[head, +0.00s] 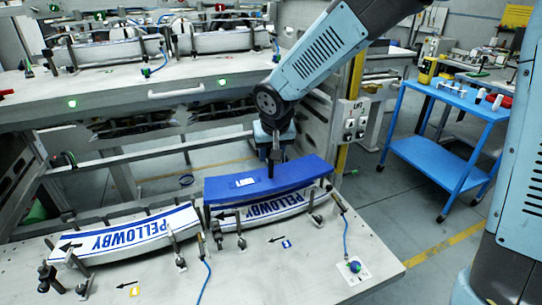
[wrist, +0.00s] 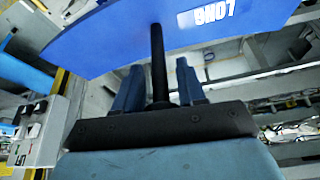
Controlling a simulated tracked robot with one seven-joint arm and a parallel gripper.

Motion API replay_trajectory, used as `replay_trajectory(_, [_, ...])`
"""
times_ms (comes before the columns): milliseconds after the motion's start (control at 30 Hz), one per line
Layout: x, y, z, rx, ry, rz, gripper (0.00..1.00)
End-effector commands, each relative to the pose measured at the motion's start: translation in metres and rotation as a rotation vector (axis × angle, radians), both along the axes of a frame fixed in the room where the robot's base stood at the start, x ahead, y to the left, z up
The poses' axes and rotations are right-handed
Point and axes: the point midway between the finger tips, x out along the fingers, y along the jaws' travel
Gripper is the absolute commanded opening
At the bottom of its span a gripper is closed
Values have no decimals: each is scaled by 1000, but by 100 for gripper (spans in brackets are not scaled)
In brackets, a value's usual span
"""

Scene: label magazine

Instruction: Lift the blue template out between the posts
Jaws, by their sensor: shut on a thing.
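The blue template (head: 290,178) is a curved flat plate with a small white printed patch. It is over the right label stack (head: 285,207), which shows the word PELLOWBY along its front. My gripper (head: 272,157) is above the template's middle, shut on its upright dark stem. In the wrist view the dark stem (wrist: 157,55) stands between the two fingers of my gripper (wrist: 158,85), and the blue template (wrist: 110,38) spans the top. Slim posts (head: 241,236) stand around the stack. I cannot tell how large the gap under the template is.
A left label stack (head: 125,236) with its own posts lies on the same grey table (head: 235,280). A shelf (head: 120,95) with more stacks is behind. A blue trolley (head: 445,155) stands at right on open floor. A cable (head: 346,235) runs near the right posts.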

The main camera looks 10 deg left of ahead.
Motion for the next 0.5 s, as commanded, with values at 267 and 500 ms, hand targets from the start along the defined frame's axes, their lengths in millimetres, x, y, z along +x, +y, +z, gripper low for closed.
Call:
replay_trajectory(267, [0,0,11,2,0,-1,0])
replay_trajectory(500, [0,0,21,2,-1,0,0])
